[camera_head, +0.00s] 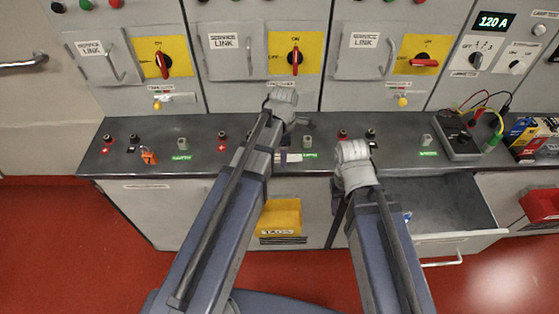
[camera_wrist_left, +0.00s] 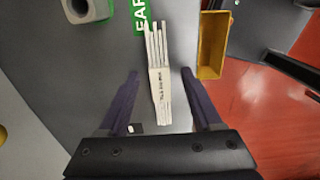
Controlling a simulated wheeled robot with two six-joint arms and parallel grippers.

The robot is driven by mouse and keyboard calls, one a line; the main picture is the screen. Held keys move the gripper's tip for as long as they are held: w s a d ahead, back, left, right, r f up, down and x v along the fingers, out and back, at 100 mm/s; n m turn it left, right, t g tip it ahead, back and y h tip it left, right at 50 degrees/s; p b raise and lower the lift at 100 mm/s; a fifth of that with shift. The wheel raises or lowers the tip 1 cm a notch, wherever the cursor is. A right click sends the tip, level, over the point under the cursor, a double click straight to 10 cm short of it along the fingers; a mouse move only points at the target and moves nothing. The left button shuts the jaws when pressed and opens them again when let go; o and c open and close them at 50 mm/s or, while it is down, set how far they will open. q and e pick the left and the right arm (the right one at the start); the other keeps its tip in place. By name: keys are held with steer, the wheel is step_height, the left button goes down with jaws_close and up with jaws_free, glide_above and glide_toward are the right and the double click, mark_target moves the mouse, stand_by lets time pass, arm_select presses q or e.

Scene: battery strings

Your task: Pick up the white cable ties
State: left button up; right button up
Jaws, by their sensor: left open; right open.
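The white cable ties (camera_wrist_left: 160,88) lie as a flat bundle on the dark grey worktop, with a printed paper band around them. In the left wrist view they run lengthwise between the two dark fingers of my left gripper (camera_wrist_left: 160,74). The fingers are open, one on each side of the bundle and apart from it. In the head view the ties (camera_head: 289,157) are a small pale patch below my left gripper (camera_head: 303,124), partly hidden by the arm. My right gripper (camera_head: 338,197) is open at the worktop's front edge, near the open drawer, mostly hidden behind its wrist.
A grey post (camera_head: 307,141) and green label (camera_head: 310,155) sit right of the ties. A yellow bin (camera_head: 281,222) hangs on the cabinet front below. An open drawer (camera_head: 440,205) juts out at right. A meter (camera_head: 456,138) with cables stands on the worktop.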

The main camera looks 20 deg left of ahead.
arm_select(q)
steer(key=shift+c, duration=0.3)
jaws_close()
steer(key=shift+r, duration=0.15)
stand_by(0.3)
